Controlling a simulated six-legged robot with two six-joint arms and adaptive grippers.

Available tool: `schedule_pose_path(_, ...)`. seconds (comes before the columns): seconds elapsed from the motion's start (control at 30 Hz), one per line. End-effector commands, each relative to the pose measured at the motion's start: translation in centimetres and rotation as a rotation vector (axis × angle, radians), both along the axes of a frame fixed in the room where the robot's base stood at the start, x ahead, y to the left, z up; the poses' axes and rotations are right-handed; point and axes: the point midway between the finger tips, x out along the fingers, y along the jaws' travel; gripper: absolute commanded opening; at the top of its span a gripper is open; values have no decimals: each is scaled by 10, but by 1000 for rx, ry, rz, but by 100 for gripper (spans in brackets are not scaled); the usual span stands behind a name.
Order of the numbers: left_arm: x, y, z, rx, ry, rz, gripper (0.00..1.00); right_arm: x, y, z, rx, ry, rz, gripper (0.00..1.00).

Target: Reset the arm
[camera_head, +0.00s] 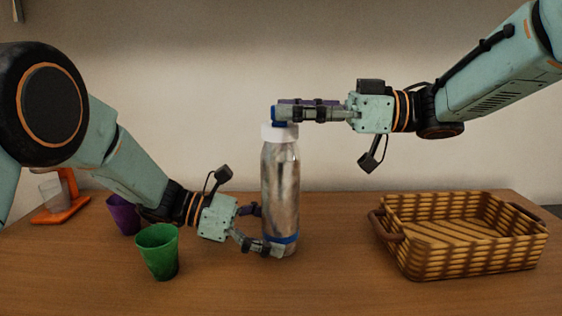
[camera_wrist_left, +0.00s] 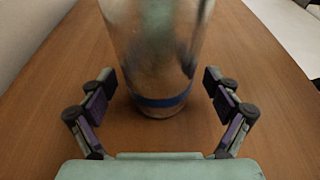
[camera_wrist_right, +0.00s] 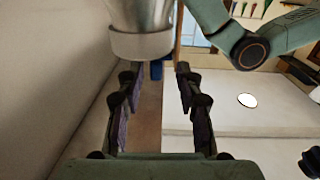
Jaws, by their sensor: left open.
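A green cup (camera_head: 158,252) stands close to my left arm, with a purple cup (camera_head: 123,215) behind it. An orange stand (camera_head: 62,212) with a clear cup is at the far left. A wicker basket (camera_head: 460,255) sits at the right. The front table is clear.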

Motion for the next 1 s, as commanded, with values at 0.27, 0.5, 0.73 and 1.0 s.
schedule_pose_path(0.27, 0, 0, 0, 0, 0, 0, 90, 10, 23, 0, 1, -1, 0, 36)
schedule_pose_path(0.5, 0, 0, 0, 0, 0, 0, 90, 12, 23, 0, 1, 0, 0, 36)
schedule_pose_path(0.73, 0, -1, 1, -1, 2, 0, 90, 12, 23, 2, 2, -1, -1, 36)
schedule_pose_path(1.0, -2, -7, 7, -8, 24, -1, 90, 16, 23, 9, 16, -8, -8, 36)
